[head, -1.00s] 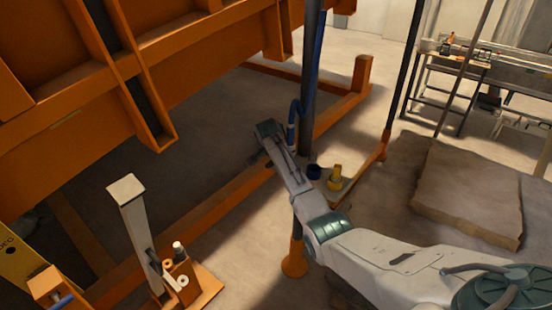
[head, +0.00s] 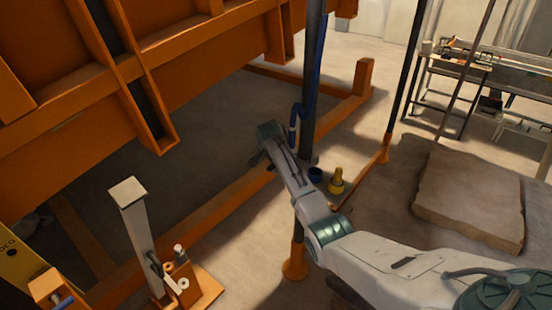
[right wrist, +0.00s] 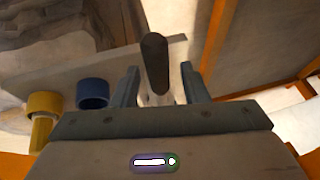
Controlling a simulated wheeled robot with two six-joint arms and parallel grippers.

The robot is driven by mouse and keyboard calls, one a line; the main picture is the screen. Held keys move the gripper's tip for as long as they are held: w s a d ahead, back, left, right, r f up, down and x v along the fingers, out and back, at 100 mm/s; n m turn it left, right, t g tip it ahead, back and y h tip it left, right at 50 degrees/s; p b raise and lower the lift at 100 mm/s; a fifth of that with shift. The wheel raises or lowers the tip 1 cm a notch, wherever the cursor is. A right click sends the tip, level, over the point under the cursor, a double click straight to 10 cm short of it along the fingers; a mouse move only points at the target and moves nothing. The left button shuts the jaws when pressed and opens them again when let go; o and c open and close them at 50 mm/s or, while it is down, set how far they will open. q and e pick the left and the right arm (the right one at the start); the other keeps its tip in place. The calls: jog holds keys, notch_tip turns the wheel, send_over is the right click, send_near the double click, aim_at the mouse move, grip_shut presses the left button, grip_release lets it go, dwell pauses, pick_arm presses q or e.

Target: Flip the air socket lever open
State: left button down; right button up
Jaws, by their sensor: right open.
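My right gripper (right wrist: 158,88) is open in the right wrist view, with one finger on each side of a dark rounded bar (right wrist: 155,62). The bar looks like the air socket lever, but its base is hidden and I cannot be sure. I see no clear contact with either finger. In the head view my right arm reaches from the lower right to beside the dark post and blue hose (head: 297,118). The gripper's fingertips and the air socket are not clear there. My left gripper is not in view.
A blue cup-like fitting (right wrist: 92,92) and a yellow fitting (right wrist: 43,115) stand left of my right gripper. They also show beside the post in the head view. The orange sandbed frame (head: 215,85) rises at left. A stone slab (head: 468,195) lies at right.

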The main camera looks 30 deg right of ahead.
jog(key=b+v, duration=0.2)
jog(key=v, duration=0.8)
jog(key=shift+r+b, duration=0.2)
jog(key=shift+b, duration=0.2)
